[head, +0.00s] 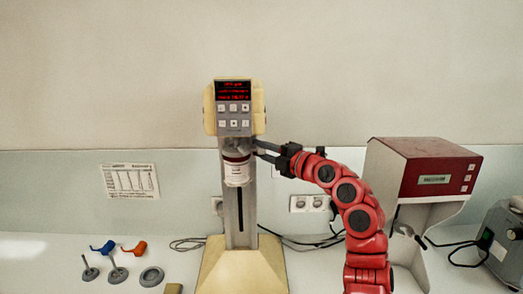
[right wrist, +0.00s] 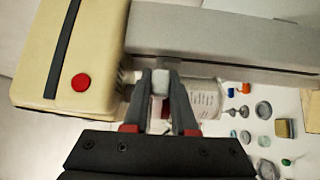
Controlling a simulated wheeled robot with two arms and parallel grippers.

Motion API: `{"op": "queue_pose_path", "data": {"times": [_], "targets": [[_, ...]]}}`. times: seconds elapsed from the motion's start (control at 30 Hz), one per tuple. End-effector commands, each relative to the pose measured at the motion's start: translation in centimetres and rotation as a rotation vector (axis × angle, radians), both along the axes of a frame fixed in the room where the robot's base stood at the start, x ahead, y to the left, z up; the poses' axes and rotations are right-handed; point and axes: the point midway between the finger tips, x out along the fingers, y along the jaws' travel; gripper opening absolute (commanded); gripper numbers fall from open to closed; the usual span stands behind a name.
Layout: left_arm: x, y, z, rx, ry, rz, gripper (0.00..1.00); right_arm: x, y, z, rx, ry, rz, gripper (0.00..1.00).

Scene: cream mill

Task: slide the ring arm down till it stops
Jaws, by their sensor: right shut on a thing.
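The cream mill has a head with a red display (head: 234,92) on top of a grey column (head: 249,205) and a cream base (head: 243,272). A grey ring arm (head: 236,150) sits high on the column, just under the head. A white jar with a label (head: 236,175) hangs upright under it, and shows partly in the right wrist view (right wrist: 208,100). My right gripper (head: 257,149) reaches in from the right. In the right wrist view its fingers (right wrist: 161,82) are shut on a small pale knob (right wrist: 160,80) beside the jar. My left gripper is out of view.
A red and white device (head: 425,170) stands right of the mill, with another grey machine (head: 503,240) at the right edge. Stirrer parts and a grey disc (head: 151,277) lie left of the base. Cables run along the wall. The column below the jar looks clear.

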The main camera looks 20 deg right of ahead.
Motion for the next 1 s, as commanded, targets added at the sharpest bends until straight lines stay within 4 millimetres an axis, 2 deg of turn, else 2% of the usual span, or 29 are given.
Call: {"op": "queue_pose_path", "data": {"times": [0.3, 0.5, 0.63, 0.97, 1.0], "targets": [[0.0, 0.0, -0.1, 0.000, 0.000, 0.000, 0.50, 0.0, 0.0, -0.3, 0.000, -0.001, -0.001, 0.00], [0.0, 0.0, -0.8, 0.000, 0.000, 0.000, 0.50, 0.1, 0.0, -4.2, -0.001, 0.006, -0.002, 0.00], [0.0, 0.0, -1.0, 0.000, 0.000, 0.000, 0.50, 0.1, -0.1, -5.9, -0.002, 0.005, -0.003, 0.00], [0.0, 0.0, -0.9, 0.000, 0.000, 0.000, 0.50, 0.0, -0.1, -5.9, -0.001, 0.000, -0.002, 0.00], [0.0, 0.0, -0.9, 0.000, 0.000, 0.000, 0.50, 0.0, -0.1, -5.9, -0.001, 0.000, -0.002, 0.32]]}}
